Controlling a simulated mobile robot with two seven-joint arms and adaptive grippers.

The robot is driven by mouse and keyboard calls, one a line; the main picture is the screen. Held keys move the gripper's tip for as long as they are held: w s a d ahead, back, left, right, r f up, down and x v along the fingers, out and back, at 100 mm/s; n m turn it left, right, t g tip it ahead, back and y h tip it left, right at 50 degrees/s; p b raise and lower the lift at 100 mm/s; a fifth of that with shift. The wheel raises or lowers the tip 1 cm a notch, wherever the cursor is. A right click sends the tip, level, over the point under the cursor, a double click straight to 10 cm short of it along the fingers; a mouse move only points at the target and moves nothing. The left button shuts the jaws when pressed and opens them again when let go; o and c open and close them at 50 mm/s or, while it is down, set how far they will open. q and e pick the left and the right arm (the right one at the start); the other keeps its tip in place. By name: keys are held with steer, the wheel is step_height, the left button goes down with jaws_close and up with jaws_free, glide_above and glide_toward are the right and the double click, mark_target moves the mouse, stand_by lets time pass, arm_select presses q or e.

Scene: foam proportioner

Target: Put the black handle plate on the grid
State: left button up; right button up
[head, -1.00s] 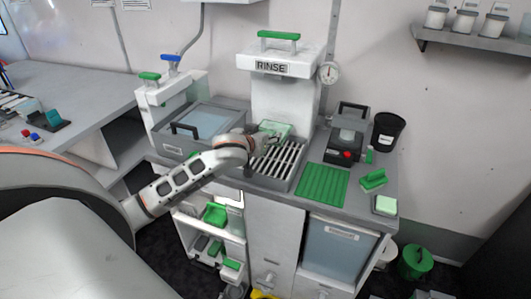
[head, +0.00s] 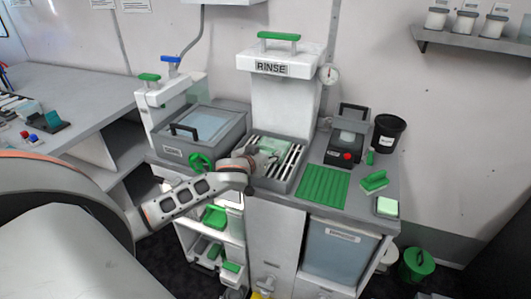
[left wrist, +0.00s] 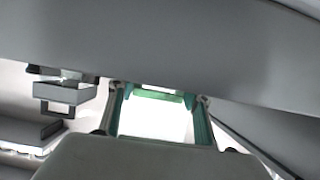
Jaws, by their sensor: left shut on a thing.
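My left gripper (head: 264,158) is over the slatted grid (head: 291,169) of the rinse station in the head view. It is shut on a pale green, see-through piece (head: 272,147); no black handle shows on this piece. In the left wrist view, the gripper's teal fingers (left wrist: 158,118) stand either side of a bright area with a green edge. A black handle (head: 184,130) sits on the grey-rimmed, pale blue basin (head: 205,146) left of the grid. I cannot tell whether the piece touches the slats. My right gripper is not in view.
A green ribbed mat (head: 324,186) lies right of the slatted grid. The white RINSE tower (head: 285,95) rises behind the grid. A green wheel (head: 201,163) is at the counter's front.

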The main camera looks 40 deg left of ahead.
arm_select(q)
steer(key=o, duration=1.5)
steer(key=shift+c, duration=0.2)
steer(key=shift+r, duration=0.2)
steer(key=shift+s+d, duration=0.1)
steer(key=shift+s, duration=0.25)
steer(key=v, duration=1.1)
steer(key=shift+p, duration=0.45)
steer(key=shift+s+r, duration=0.1)
steer(key=shift+s, duration=0.05)
